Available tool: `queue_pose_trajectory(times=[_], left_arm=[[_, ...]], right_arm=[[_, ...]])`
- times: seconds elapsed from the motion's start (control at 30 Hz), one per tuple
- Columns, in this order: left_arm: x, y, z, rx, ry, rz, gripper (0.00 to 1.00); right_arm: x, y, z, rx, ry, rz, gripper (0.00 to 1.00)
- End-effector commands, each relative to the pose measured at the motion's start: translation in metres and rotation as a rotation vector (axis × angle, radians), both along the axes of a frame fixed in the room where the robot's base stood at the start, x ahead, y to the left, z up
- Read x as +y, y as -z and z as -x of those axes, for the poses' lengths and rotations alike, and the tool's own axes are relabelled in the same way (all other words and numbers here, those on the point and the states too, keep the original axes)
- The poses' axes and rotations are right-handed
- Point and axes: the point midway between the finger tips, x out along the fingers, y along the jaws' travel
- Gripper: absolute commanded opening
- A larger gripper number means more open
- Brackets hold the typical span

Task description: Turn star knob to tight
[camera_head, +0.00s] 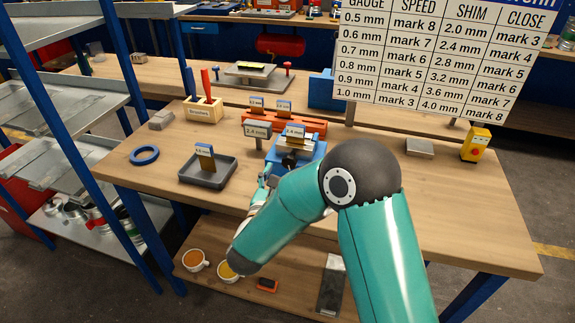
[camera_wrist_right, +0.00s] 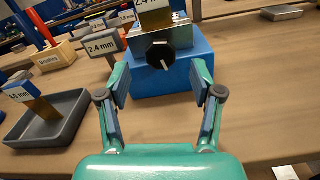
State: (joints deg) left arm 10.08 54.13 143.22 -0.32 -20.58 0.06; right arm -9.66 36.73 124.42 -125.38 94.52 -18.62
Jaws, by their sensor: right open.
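The black knob (camera_wrist_right: 160,57) with a white pointer line is on the front of a blue block (camera_wrist_right: 175,80), below a metal clamp. The blue block also shows in the head view (camera_head: 277,157), where the knob is hard to make out. A tag marked 2.4 stands in the clamp above the knob. My right gripper (camera_wrist_right: 160,86) is open and empty, its two fingers apart, with the knob lying ahead between them. In the head view my right gripper (camera_head: 265,184) is low in front of the block, partly hidden by my arm. My left gripper is not in view.
A grey tray (camera_head: 226,180) with a tagged shim stands left of the block. A 2.4 mm sign (camera_head: 256,130) is just behind-left. A blue ring (camera_head: 144,155) and a brushes box (camera_head: 203,110) lie further left. A chart board (camera_head: 430,60) stands behind.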

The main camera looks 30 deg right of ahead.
Motion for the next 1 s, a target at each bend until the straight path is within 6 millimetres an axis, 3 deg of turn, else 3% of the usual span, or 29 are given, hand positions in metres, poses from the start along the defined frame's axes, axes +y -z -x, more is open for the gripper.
queue_pose_trajectory(times=[0.1,0.33,1.0], left_arm=[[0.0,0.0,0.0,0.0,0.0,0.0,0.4],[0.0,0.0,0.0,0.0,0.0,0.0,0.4],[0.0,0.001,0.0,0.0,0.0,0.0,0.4]], right_arm=[[0.02,0.0,0.015,0.0,-0.005,0.0,0.65],[0.042,0.001,0.034,0.0,-0.002,0.0,0.65],[0.045,0.001,0.038,-0.001,0.0,-0.001,0.65]])
